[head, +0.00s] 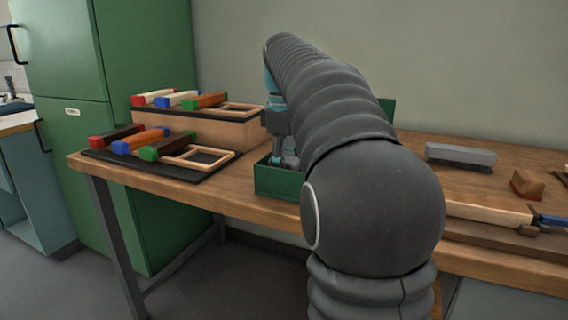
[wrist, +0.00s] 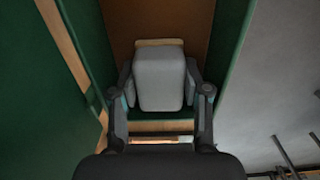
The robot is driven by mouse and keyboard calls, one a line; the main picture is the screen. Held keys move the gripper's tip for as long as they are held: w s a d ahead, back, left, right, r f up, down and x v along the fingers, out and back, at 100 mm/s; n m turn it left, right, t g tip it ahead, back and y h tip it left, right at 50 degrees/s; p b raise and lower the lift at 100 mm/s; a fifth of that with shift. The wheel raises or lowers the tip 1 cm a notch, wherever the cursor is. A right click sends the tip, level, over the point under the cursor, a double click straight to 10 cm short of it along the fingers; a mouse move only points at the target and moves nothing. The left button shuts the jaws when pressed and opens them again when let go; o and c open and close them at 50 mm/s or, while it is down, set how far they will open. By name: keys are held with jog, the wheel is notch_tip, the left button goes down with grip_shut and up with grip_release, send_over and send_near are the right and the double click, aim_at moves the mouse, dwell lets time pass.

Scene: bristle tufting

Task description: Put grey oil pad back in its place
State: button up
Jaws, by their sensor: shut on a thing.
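The grey oil pad (wrist: 161,78) shows in the wrist view as a light grey block with a pale tan strip along its far edge. My gripper (wrist: 161,95) is shut on it, one finger on each side. In the head view my gripper (head: 284,158) points down into an open green box (head: 278,184) on the bench. The wrist view shows the box's green wall (wrist: 88,35) and a brown surface beyond the pad. I cannot tell whether the pad touches the bottom. My arm hides much of the box in the head view.
Left of the box, coloured blocks and a wooden frame (head: 200,156) lie on a black mat (head: 185,172). A raised wooden stand (head: 195,128) behind holds similar pieces. A grey brush (head: 461,155) and a brown block (head: 526,184) lie at right on the bench.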

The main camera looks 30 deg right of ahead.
jog(key=shift+f, duration=0.2)
jog(key=o, duration=1.4)
jog(key=shift+o, duration=0.5)
jog(key=shift+r+p, duration=3.15)
jog(key=shift+r, duration=1.35)
jog(key=shift+a, duration=0.1)
jog(key=shift+s+a, duration=0.25)
jog(key=shift+s, duration=0.05)
jog(key=s+a+f+m+t, duration=0.2)
jog(key=s+a+f+m, duration=0.1)
jog(key=s+a+f, duration=0.4)
jog(key=s+a+f+m+t, duration=0.3)
jog(key=s+a+f, duration=0.4)
jog(key=s+f, duration=0.6)
jog(key=shift+s+m+t, duration=0.15)
jog(key=shift+m+t, duration=0.15)
jog(key=shift+m, duration=0.5)
